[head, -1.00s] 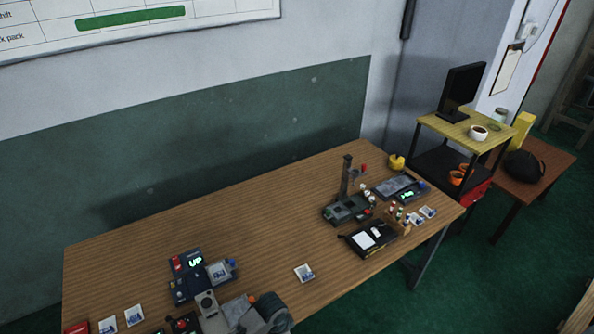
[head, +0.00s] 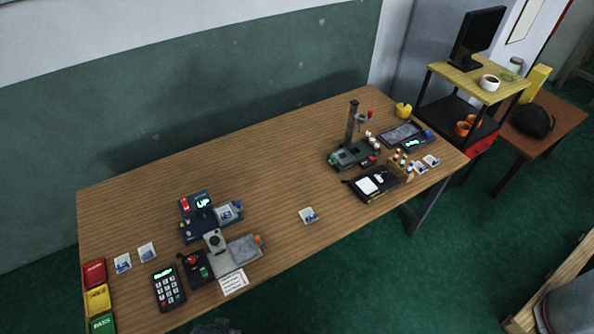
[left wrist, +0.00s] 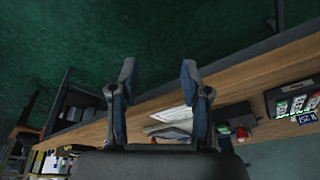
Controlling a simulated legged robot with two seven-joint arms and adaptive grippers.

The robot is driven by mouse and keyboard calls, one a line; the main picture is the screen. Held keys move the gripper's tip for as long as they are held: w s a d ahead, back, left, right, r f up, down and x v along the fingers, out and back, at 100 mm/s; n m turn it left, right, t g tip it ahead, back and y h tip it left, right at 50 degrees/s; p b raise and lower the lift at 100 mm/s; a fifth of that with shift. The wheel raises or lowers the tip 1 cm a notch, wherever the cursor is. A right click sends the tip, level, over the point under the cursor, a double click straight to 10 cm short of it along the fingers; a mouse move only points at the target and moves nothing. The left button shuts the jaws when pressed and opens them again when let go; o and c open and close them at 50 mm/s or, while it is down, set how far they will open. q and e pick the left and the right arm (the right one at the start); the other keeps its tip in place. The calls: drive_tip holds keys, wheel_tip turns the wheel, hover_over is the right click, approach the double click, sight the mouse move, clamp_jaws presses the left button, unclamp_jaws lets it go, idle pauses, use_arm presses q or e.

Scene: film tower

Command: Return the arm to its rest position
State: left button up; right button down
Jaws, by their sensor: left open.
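My left gripper (left wrist: 158,85) shows in the left wrist view with its two fingers spread apart and nothing between them. It is over the dark green floor beside the front edge of the wooden table (left wrist: 245,80). In the head view only a dark blurred shape (head: 215,327) shows at the bottom edge below the table; I cannot tell which part of it is the arm. My right gripper is not in view.
The wooden table (head: 260,165) bears a device reading UP (head: 203,203), a keypad (head: 168,287), red, yellow and green blocks at the left end, a stand (head: 352,125) and a black tray (head: 371,183). A shelf (head: 480,75) stands right. Green floor in front is clear.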

use_arm(q)
drive_tip(key=s+f+g, duration=0.1)
drive_tip(key=s+f, duration=0.1)
drive_tip(key=f, duration=1.1)
drive_tip(key=s+f, duration=0.2)
drive_tip(key=f, duration=1.1)
drive_tip(key=s+a+f+g, duration=0.1)
drive_tip(key=s+a+f, duration=0.1)
drive_tip(key=s+f, duration=1.1)
drive_tip(key=shift+s+a+f, duration=0.4)
drive_tip(key=shift+s, duration=0.6)
